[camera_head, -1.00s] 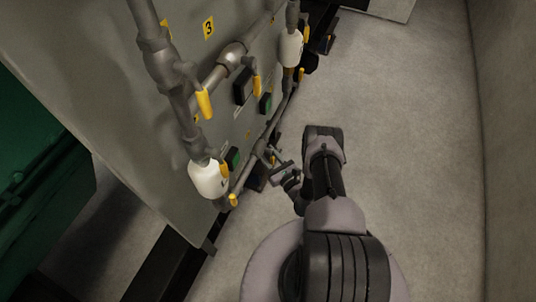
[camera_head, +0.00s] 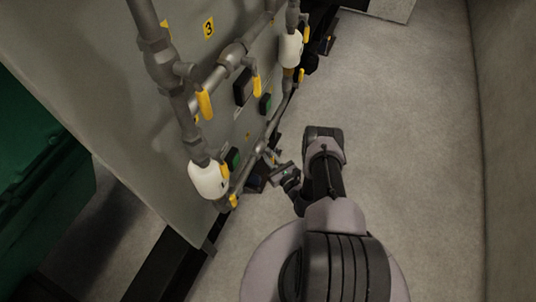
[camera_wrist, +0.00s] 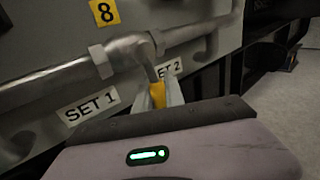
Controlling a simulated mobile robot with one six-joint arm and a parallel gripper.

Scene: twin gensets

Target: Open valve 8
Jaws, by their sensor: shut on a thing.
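Valve 8 (camera_wrist: 130,48) is a grey metal valve on a pipe, below a yellow plate marked 8 (camera_wrist: 104,12) in the wrist view. Its yellow handle (camera_wrist: 158,93) points down towards me between the "SET 1" label (camera_wrist: 88,107) and the "SET 2" label (camera_wrist: 169,67). My gripper (camera_wrist: 160,95) is shut on the yellow handle, with a finger on each side of it. In the head view my gripper (camera_head: 270,160) is low beside the panel, near the lower pipe. The handle's far end is hidden by my gripper.
The grey panel (camera_head: 120,110) carries several other pipes and yellow-handled valves, including one handle (camera_head: 205,104) under the 3 plate (camera_head: 208,27). White cylinders (camera_head: 208,180) stick out beside the pipes. The floor (camera_head: 410,130) right of my arm is clear.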

